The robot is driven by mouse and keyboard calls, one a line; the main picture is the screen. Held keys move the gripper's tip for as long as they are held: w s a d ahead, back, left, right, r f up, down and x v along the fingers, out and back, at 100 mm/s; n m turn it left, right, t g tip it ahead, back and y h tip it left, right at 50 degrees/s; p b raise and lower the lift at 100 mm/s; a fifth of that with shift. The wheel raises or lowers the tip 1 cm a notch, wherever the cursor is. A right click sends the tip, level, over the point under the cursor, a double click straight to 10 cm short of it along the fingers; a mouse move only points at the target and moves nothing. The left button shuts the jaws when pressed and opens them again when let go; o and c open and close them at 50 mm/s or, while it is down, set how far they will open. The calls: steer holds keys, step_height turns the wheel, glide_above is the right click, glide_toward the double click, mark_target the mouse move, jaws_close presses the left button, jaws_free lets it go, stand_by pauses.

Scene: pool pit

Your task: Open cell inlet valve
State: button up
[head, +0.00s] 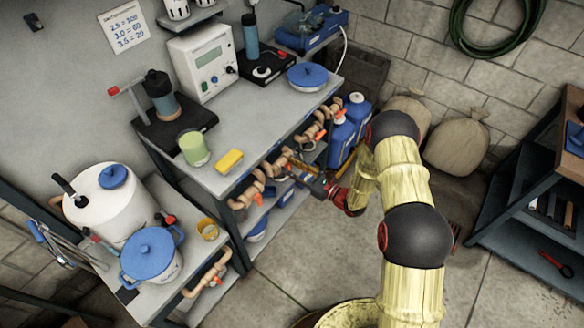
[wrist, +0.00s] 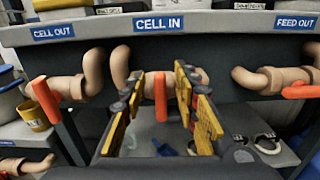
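The cell inlet valve's orange handle (wrist: 160,97) hangs straight down, across its tan pipe (wrist: 120,72), below the blue "CELL IN" label (wrist: 158,23) in the wrist view. My gripper (wrist: 162,88) is open, with one yellow-padded finger on each side of the handle. Gaps show between handle and both pads; I cannot tell how deep it sits between them. The valve body is partly hidden by the fingers. In the head view my gripper (head: 314,181) is at the bench's front edge, where the arm and pipes hide this handle.
To the left is the "CELL OUT" valve with a hanging orange handle (wrist: 46,101). To the right, the "FEED OUT" handle (wrist: 300,91) lies sideways. The bench top (head: 258,122) overhangs the pipes. Blue jugs (head: 342,141) stand right of my gripper.

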steer(key=c, duration=0.3)
steer(key=c, duration=0.4)
jaws_close()
